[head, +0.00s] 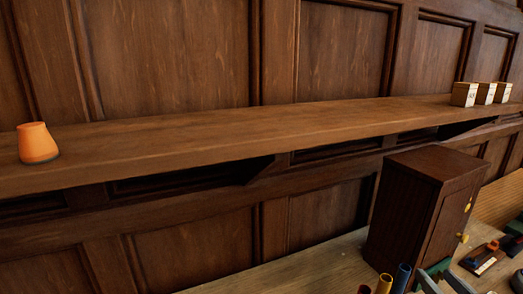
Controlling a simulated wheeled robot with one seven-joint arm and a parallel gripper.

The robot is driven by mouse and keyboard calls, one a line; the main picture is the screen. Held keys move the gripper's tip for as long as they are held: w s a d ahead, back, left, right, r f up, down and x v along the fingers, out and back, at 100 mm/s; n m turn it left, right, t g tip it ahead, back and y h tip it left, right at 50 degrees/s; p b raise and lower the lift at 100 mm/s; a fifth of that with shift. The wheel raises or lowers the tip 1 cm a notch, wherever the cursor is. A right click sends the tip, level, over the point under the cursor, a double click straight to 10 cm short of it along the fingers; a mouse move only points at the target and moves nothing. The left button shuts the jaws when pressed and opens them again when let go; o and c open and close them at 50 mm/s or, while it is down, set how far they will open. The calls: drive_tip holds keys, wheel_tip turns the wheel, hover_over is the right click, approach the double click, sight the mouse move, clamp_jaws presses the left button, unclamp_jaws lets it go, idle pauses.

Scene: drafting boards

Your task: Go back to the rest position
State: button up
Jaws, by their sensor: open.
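My gripper is not in view, and no part of my arm can be made out for certain. The task names no object. The head view looks over a long wooden shelf (240,136) on a dark panelled wall. An orange tapered cup-like object (38,143) stands at the shelf's left end.
Several small pale boxes (464,94) stand at the shelf's right end. A dark wooden cabinet (408,215) with yellow knobs stands on the worktop (325,264) below. Coloured tubes (384,284), a grey-green item (458,282) and small tools (482,262) crowd the lower right. The shelf's middle is clear.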

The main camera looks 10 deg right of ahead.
drive_tip(key=s+a+f+n+y, duration=0.1)
drive_tip(key=s+a+f, duration=0.4)
drive_tip(key=s+a, duration=0.6)
drive_tip(key=s+a+f+n+y, duration=0.2)
drive_tip(key=s+a+f, duration=0.3)
drive_tip(key=s+a, duration=0.7)
drive_tip(key=s+y, duration=0.1)
drive_tip(key=s, duration=0.3)
drive_tip(key=shift+s+a+f+n+g, duration=0.2)
drive_tip(key=shift+n+g, duration=0.1)
drive_tip(key=shift+s, duration=0.1)
